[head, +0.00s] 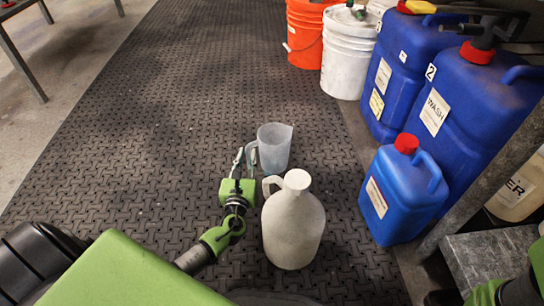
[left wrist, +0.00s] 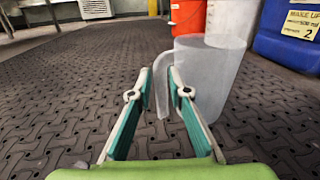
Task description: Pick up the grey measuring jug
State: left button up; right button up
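The grey measuring jug (head: 274,148) stands upright on the dark rubber mat, translucent, with its handle on the left side. In the left wrist view the jug (left wrist: 210,85) is just ahead and to the right. My left gripper (head: 245,158) is right beside the jug's handle. In the left wrist view the left gripper (left wrist: 160,92) is open, and the handle shows between its two fingertips. I cannot tell whether either finger touches it. My right gripper is not in view; only green parts of my right arm show at the bottom right.
A pale jug with a cap (head: 292,228) stands close to the left gripper's right. A small blue can with a red cap (head: 400,195), larger blue cans (head: 455,120), a white bucket (head: 347,55) and an orange bucket (head: 303,35) stand rightward. The mat (head: 130,130) is clear leftward.

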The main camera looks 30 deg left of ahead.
pick_arm(q)
jog(key=x, duration=0.2)
jog(key=shift+w+b, duration=0.25)
jog(key=shift+b, duration=0.15)
grip_shut()
jog(key=shift+r, duration=0.2)
